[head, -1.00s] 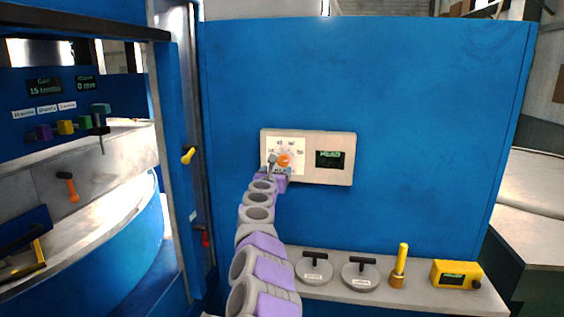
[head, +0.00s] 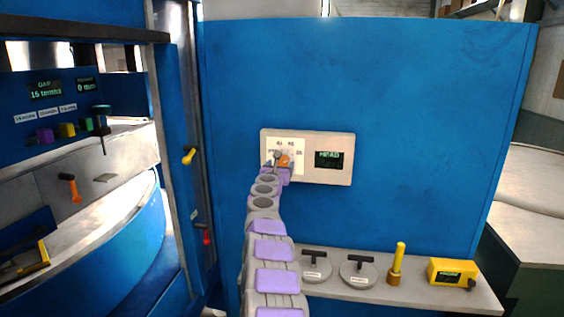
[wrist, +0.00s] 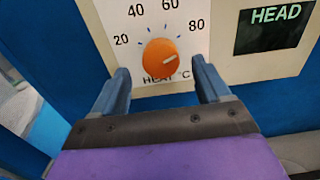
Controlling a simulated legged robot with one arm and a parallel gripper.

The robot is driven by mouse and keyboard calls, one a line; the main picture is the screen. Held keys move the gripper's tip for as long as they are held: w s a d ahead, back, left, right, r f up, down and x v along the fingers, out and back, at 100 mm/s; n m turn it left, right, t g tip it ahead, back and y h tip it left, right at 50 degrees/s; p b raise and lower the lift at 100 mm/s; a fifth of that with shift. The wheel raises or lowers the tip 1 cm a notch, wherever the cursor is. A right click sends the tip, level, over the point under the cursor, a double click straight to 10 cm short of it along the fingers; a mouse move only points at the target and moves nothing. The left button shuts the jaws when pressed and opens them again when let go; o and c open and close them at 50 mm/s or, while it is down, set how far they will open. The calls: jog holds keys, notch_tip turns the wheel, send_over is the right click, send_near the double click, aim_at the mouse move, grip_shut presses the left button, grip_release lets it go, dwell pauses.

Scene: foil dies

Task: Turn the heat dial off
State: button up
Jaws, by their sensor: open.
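The heat dial (wrist: 161,58) is an orange round knob with a pale pointer line, on a white plate marked 20, 40, 60, 80 and HEAT °C. In the wrist view its pointer aims up and right, toward the 80 side. My gripper (wrist: 164,80) is open, with one blue finger on each side of the dial's lower part; I cannot tell if either finger touches it. In the head view the dial (head: 284,161) is partly hidden behind my gripper (head: 277,161).
The beige panel (head: 349,140) holds a display reading HEAD and sits on a blue wall (head: 420,130). Below is a grey shelf (head: 410,292) with two round black-handled weights (head: 315,268), a yellow-handled tool (head: 398,262) and a yellow box (head: 453,271). Levers (head: 189,156) stand at left.

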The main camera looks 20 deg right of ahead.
aim_at(282, 163)
jog(key=shift+w+d+f+p, duration=0.15)
jog(key=shift+w+d+p, duration=0.25)
jog(key=shift+w+d, duration=0.1)
jog(key=shift+w+d+r+p, duration=0.15)
jog(key=shift+w+r+p, duration=0.1)
jog(key=shift+p, duration=0.1)
jog(key=shift+w+d+p, duration=0.25)
jog(key=shift+w+p, duration=0.15)
jog(key=shift+p, duration=0.15)
jog(key=shift+w+d+f+p, duration=0.25)
jog(key=shift+w+f+p, duration=0.1)
jog(key=shift+w+p, duration=0.25)
jog(key=c, duration=1)
